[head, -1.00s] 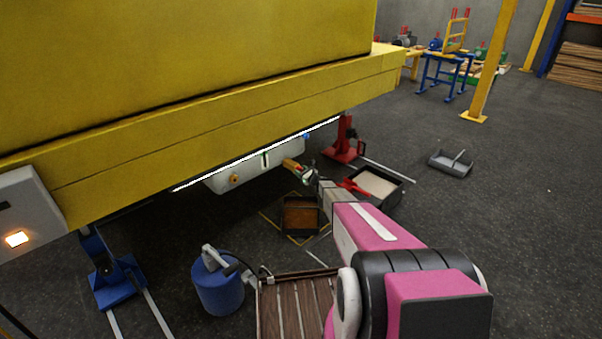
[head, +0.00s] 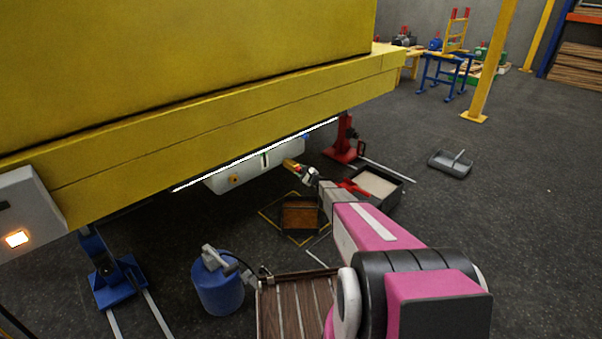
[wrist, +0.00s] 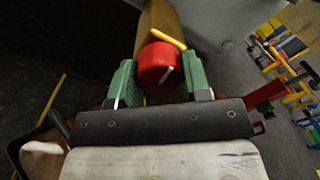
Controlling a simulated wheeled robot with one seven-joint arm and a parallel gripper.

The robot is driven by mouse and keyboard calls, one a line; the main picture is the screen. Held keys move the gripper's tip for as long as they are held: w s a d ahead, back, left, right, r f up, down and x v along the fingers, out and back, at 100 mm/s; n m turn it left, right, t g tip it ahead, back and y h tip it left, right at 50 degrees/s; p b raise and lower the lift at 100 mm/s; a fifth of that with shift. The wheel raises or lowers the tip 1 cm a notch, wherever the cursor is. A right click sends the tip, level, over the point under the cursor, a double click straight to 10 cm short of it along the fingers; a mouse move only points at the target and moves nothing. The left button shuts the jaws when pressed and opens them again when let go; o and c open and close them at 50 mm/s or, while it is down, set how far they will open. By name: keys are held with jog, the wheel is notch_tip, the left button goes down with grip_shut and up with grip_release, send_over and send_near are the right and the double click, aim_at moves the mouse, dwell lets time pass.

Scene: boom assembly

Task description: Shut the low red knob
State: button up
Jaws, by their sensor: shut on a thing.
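The red knob (wrist: 158,66) is a round cap with a pale line on its face, seen in the wrist view. It sits on the end of a brownish cylinder (wrist: 160,22), with a yellow bar (wrist: 168,39) beside its upper edge. The green fingers of my gripper (wrist: 161,84) stand on either side of the knob, shut on it. In the head view my gripper (head: 292,166) is small, beside the white tank (head: 238,174) under the yellow boom (head: 200,130). The knob is too small to make out there.
A red jack stand (head: 344,148) and a grey-lined tray (head: 378,187) are near my forearm. A brown box (head: 299,214) lies below. A blue canister (head: 218,288) and a blue stand (head: 112,280) are nearer.

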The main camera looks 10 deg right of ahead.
jog(key=n, duration=0.6)
jog(key=shift+n, duration=0.3)
jog(key=n, duration=0.6)
jog(key=shift+n, duration=0.3)
jog(key=n, duration=0.6)
jog(key=shift+r+y, duration=0.1)
jog(key=shift+y, duration=0.2)
jog(key=n, duration=0.7)
jog(key=shift+g, duration=0.4)
jog(key=o, duration=0.9)
jog(key=shift+s, duration=0.1)
